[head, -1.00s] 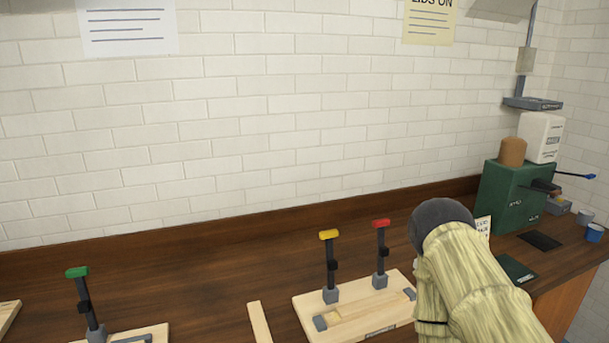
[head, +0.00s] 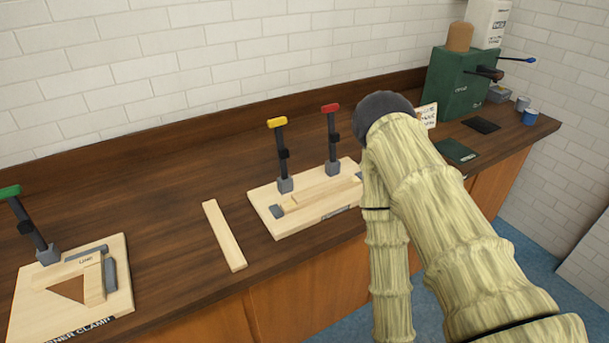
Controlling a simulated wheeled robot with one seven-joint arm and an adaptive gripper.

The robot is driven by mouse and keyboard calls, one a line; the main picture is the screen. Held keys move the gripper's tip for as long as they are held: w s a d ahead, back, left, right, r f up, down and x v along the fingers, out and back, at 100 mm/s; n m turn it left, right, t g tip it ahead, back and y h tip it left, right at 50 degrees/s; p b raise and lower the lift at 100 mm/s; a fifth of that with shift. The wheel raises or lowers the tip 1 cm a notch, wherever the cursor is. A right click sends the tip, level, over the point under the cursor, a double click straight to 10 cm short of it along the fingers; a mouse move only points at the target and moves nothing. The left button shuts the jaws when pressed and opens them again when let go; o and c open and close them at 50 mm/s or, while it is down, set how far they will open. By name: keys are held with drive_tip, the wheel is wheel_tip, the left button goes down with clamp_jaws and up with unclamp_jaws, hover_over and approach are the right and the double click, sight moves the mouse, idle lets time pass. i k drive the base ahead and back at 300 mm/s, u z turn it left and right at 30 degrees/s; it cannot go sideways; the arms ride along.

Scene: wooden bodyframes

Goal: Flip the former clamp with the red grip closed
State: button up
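The clamp with the red grip (head: 331,140) stands upright at the back right of a pale wooden former board (head: 265,212). Its dark lever rises from a grey block. A second clamp with a yellow grip (head: 281,154) stands upright to its left on the same board. A pale strip of wood lies along the board in front of both clamps. My arm, in a pale bamboo-like pattern, covers the board's right end. My gripper is not visible in the head view.
A loose wooden strip (head: 225,236) lies left of the board. A corner clamp board (head: 118,285) with a green-gripped lever (head: 27,220) is at the far left. A green machine (head: 460,85), a dark green mat (head: 455,150) and a blue cup (head: 530,116) are at the right.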

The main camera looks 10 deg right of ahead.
sight(333, 137)
drive_tip(key=u, duration=1.55)
drive_tip(key=k, duration=0.4)
drive_tip(key=z, duration=1.05)
